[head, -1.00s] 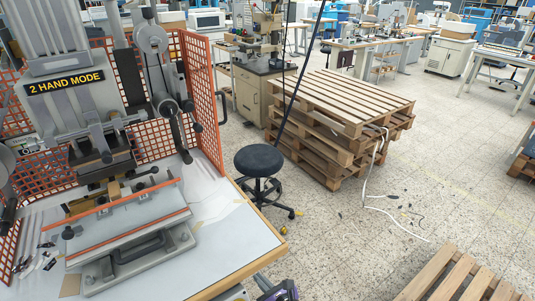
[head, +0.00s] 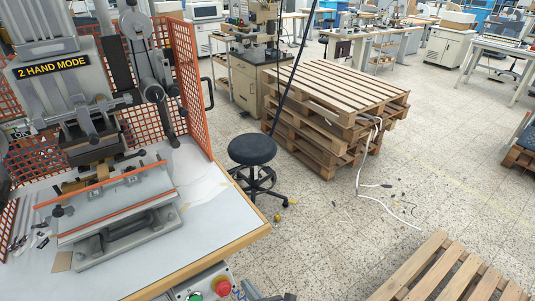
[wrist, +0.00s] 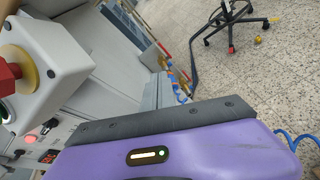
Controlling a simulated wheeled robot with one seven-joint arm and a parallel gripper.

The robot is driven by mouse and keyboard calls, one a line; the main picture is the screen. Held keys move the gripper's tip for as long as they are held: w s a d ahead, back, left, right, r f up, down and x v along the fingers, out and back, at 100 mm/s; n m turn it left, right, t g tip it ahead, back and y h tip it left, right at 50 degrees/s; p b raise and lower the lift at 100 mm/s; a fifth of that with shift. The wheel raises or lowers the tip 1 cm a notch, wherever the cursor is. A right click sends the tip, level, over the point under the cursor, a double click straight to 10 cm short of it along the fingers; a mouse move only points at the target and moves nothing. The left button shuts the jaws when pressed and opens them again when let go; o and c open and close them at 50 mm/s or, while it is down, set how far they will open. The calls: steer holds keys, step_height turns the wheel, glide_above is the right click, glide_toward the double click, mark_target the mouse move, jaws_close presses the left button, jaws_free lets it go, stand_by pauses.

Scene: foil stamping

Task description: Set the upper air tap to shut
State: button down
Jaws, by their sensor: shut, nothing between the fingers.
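I cannot make out the upper air tap for certain in either view. In the wrist view, blue air hoses (wrist: 181,91) hang beside the grey machine cabinet, with small coloured fittings near their top, too small to read as tap handles. My gripper (wrist: 160,122) shows in the wrist view as a purple body with a dark bar across its front edge. It is shut and empty, in front of the cabinet side.
A control box (wrist: 55,62) with a red button is close at the wrist view's upper left; its red button (head: 222,286) also shows in the head view. The stamping press bench (head: 215,222) stands left.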

steer(key=s+d+r+m+t+h+b, duration=0.1)
steer(key=s+d+r+m+t+h, duration=0.15)
steer(key=s+m, duration=0.75)
steer(key=s+d+r+m+t+h+b, duration=0.1)
steer(key=s+d+r+m, duration=0.3)
steer(key=s+m, duration=0.65)
steer(key=s+d+r+m+h+b, duration=0.1)
steer(key=s+d+r+m+h, duration=0.3)
steer(key=s+d+r+m, duration=1.3)
steer(key=shift+s+d+h, duration=0.2)
steer(key=shift+d+h, duration=0.15)
steer(key=shift+d, duration=0.75)
steer(key=shift+d, duration=0.1)
